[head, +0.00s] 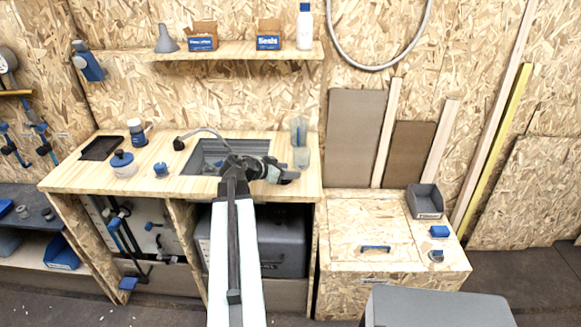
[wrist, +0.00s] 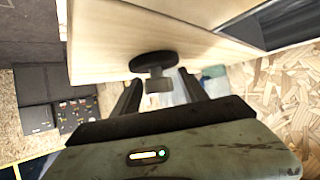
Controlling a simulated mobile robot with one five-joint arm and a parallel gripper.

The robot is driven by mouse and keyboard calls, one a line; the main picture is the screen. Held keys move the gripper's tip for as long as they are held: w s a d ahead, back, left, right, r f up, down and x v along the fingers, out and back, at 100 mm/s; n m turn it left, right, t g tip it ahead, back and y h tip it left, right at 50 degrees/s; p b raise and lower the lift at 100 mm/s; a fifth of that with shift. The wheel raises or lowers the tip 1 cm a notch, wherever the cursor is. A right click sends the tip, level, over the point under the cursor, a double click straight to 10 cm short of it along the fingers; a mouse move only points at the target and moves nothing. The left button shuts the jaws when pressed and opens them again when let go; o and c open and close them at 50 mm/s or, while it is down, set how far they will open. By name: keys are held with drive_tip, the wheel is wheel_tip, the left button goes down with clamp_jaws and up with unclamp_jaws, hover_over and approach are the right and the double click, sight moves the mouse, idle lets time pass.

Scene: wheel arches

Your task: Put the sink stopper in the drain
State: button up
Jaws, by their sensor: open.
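A dark round stopper (wrist: 153,61) with a small grey knob lies on the wooden counter (wrist: 115,35) near its edge in the wrist view. My gripper (wrist: 158,80) is open, with one finger on each side of the knob. I see no finger closed on it. In the head view, my gripper (head: 284,177) is low over the right part of the counter, where the stopper is hard to tell from the dark fingers. The grey sink (head: 202,150) is left of my gripper, partly covered by my arm. The drain is not visible.
Clear cups (head: 300,155) stand close behind my gripper at the counter's right end. A blue-lidded jar (head: 123,165), a bottle (head: 136,132) and a black tray (head: 101,148) are at the left.

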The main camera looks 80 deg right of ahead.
drive_tip(key=p+v, duration=0.4)
drive_tip(key=v, duration=0.7)
drive_tip(key=shift+s+r+p, duration=0.1)
drive_tip(key=shift+p, duration=0.25)
